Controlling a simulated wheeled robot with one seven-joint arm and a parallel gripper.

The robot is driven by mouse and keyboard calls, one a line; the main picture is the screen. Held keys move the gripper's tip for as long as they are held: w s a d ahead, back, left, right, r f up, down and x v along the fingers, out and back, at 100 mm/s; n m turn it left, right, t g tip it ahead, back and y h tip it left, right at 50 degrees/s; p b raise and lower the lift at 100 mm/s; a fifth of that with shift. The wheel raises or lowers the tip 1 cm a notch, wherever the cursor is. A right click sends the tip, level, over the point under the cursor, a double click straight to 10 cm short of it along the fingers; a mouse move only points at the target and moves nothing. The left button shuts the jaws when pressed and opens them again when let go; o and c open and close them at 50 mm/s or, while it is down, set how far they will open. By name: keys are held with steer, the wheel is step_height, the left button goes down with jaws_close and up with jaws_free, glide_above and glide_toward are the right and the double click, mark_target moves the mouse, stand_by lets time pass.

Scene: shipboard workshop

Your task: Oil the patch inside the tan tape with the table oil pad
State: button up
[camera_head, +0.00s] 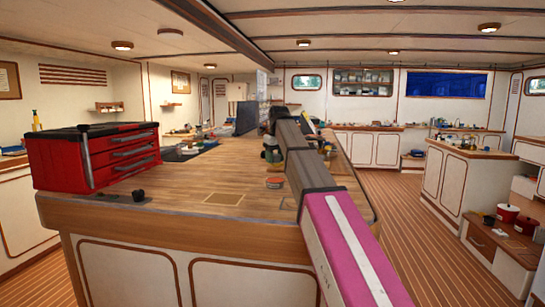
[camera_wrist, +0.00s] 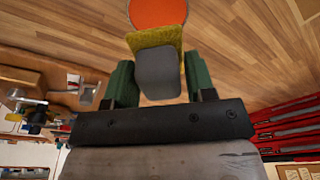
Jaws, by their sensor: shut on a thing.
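My gripper (camera_wrist: 160,80) has green fingers shut on the grey grip of the oil pad (camera_wrist: 158,72). The pad's yellow face edge (camera_wrist: 168,40) points away from the palm. In the head view my gripper (camera_head: 272,155) is above the wooden worktop, partly hidden by my arm. A round orange-topped tin (camera_wrist: 157,13) lies just beyond the pad; the two overlap in the picture, and I cannot tell whether they touch. The tin (camera_head: 275,182) stands on the worktop in the head view. A tan-outlined patch (camera_head: 226,198) lies near the worktop's front edge. Pale tape lines (camera_wrist: 298,12) show at the wrist view's upper right.
A red tool chest (camera_head: 95,155) stands at the worktop's left end, with a small black object (camera_head: 138,195) near its front. Dark mats and small items (camera_head: 185,148) lie farther back. The worktop (camera_head: 180,180) between chest and tin is mostly bare.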

mark_target(274, 179)
steer(key=shift+f, duration=2.8)
steer(key=shift+f, duration=0.55)
steer(key=shift+r, duration=0.1)
steer(key=shift+r, duration=3.45)
